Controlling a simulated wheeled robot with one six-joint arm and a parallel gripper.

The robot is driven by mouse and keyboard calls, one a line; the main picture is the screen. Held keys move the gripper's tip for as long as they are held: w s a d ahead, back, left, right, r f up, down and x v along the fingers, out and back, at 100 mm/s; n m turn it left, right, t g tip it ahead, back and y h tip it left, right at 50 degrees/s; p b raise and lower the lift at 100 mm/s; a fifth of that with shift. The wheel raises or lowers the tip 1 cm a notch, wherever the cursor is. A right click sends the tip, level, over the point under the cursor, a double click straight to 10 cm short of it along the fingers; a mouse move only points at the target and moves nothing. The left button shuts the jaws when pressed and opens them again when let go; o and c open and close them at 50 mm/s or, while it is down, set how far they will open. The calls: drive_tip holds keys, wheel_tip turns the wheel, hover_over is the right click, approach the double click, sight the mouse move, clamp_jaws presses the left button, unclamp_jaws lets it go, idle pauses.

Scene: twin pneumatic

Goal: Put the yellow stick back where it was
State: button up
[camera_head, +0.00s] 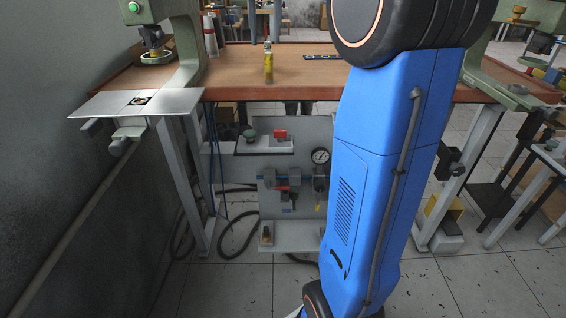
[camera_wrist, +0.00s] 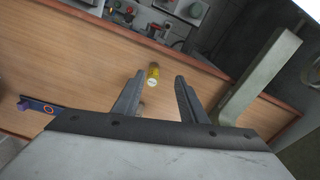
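The yellow stick (camera_head: 268,66) stands upright on the brown table, left of the middle and near the front edge, in the head view. In the wrist view the yellow stick (camera_wrist: 152,74) shows just beyond the gap between the fingertips, closer to the left finger. My gripper (camera_wrist: 160,80) is open, with its two fingers apart and nothing between them. It hangs over the table, and the stick looks apart from both fingers. In the head view my blue arm hides part of the table on the right, and the gripper is not seen there.
A green-grey press (camera_head: 190,45) with a metal plate (camera_head: 170,103) stands at the table's left end. A dark strip (camera_head: 322,57) lies right of the stick. A panel with valves and a gauge (camera_head: 320,156) is below the table (camera_head: 225,72). The tabletop around the stick is clear.

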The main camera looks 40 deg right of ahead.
drive_tip(key=s+a+f+n+t, duration=0.1)
drive_tip(key=s+a+f, duration=0.3)
drive_tip(key=s+f, duration=0.5)
drive_tip(key=s+a+f+n+t, duration=0.1)
drive_tip(key=s+a+f, duration=0.4)
drive_tip(key=s+f, duration=0.5)
drive_tip(key=s+a+f+n+t, duration=0.1)
drive_tip(key=s+a+f+t, duration=0.1)
drive_tip(key=s+a+f, duration=0.3)
drive_tip(key=s+f, duration=0.4)
drive_tip(key=f, duration=0.1)
drive_tip(key=shift+s+n, duration=0.15)
drive_tip(key=shift+n, duration=0.25)
